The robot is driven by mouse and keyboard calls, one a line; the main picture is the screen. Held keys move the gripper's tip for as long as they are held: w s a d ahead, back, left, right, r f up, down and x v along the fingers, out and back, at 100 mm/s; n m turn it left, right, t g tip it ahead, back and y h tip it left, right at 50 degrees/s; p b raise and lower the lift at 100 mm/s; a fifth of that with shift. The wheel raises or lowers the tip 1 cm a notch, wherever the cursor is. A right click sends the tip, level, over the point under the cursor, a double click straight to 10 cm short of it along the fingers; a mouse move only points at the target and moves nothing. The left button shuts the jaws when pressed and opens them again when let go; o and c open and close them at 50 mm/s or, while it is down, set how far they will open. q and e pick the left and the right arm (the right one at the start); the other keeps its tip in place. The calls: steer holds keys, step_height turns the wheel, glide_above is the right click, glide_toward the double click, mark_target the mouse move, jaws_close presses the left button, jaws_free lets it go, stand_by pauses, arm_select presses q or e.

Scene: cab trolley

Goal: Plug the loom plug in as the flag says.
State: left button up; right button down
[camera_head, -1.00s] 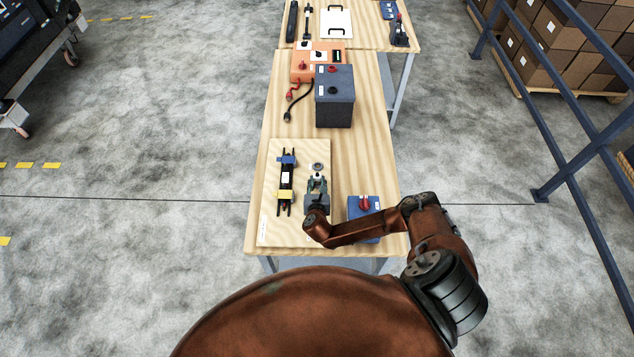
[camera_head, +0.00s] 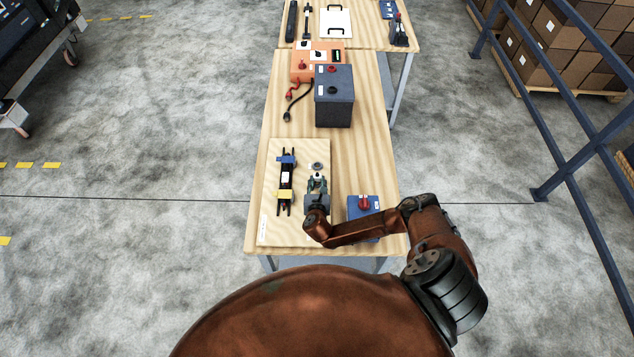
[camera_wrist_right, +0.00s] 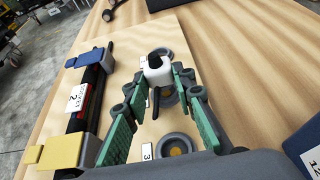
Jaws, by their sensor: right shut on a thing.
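My right gripper (camera_head: 317,181) is over the right half of a pale board (camera_head: 299,232). In the wrist view its green-padded fingers (camera_wrist_right: 160,80) are shut on the loom plug (camera_wrist_right: 157,72), a white body with a dark part hanging below. Round grey sockets with yellowish centres lie on the board; one (camera_wrist_right: 176,145) has a label "3" beside it, and another is partly hidden behind the plug. A black loom (camera_wrist_right: 88,100) lies left, in a blue and a yellow holder. Its white flag (camera_wrist_right: 76,97) appears to read "SOCKET 2". I cannot tell whether the plug touches a socket.
A blue box with a red knob (camera_head: 364,203) stands just right of the board. A dark battery-like box (camera_head: 335,100) and an orange box (camera_head: 303,69) stand farther back, with red and black leads. Bare wood lies between them and the board.

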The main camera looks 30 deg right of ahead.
steer(key=shift+f+b, duration=0.35)
steer(key=shift+f, duration=0.55)
stand_by(0.6)
steer(key=c, duration=1.5)
jaws_free()
steer(key=shift+r, duration=0.1)
steer(key=shift+c, duration=0.2)
steer(key=v, duration=1.2)
